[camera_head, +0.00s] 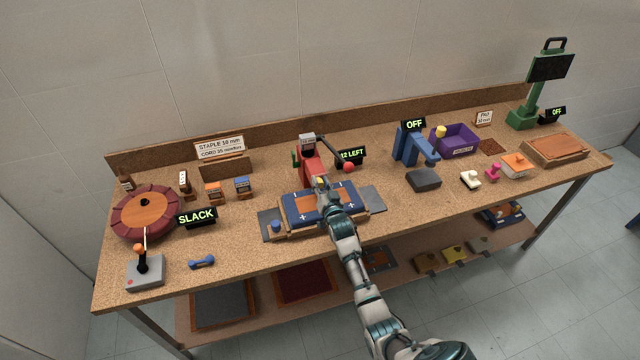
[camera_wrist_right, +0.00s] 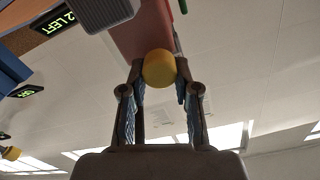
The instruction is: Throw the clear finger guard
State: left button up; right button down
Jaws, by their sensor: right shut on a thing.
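A red stapling machine (camera_head: 312,165) stands at the middle of the bench, behind a blue and orange padded piece (camera_head: 305,205). My right gripper (camera_head: 323,187) reaches its front. In the right wrist view the gripper (camera_wrist_right: 159,75) is shut on a rounded yellow knob (camera_wrist_right: 159,68), with a fingertip on each side. The red body (camera_wrist_right: 148,28) is just beyond the knob. I cannot make out a clear guard pane in either view, nor how the knob is joined to the machine. My left gripper is not in view.
A "12 LEFT" sign (camera_head: 351,157) and a red-knobbed lever (camera_head: 348,167) are right of the machine. A blue press (camera_head: 412,147), dark block (camera_head: 423,180) and purple bin (camera_head: 456,141) stand farther right. A round brown-red wheel (camera_head: 146,212) and joystick box (camera_head: 145,272) are left.

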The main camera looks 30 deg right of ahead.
notch_tip(320, 180, down, 3)
jog(key=shift+a+f+b, duration=0.1)
jog(key=shift+a+b, duration=0.05)
jog(key=shift+b, duration=0.5)
jog(key=shift+f, duration=0.2)
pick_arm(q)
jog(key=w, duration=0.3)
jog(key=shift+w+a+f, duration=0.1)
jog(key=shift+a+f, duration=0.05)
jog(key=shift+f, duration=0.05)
pick_arm(e)
jog(key=shift+s+f, duration=0.15)
jog(key=shift+f, duration=0.15)
jog(key=c, duration=0.8)
grip_release()
jog(key=shift+a, duration=0.1)
jog(key=shift+r, duration=0.2)
jog(key=shift+d, duration=0.2)
jog(key=v, duration=1.1)
jog(key=shift+s, duration=0.3)
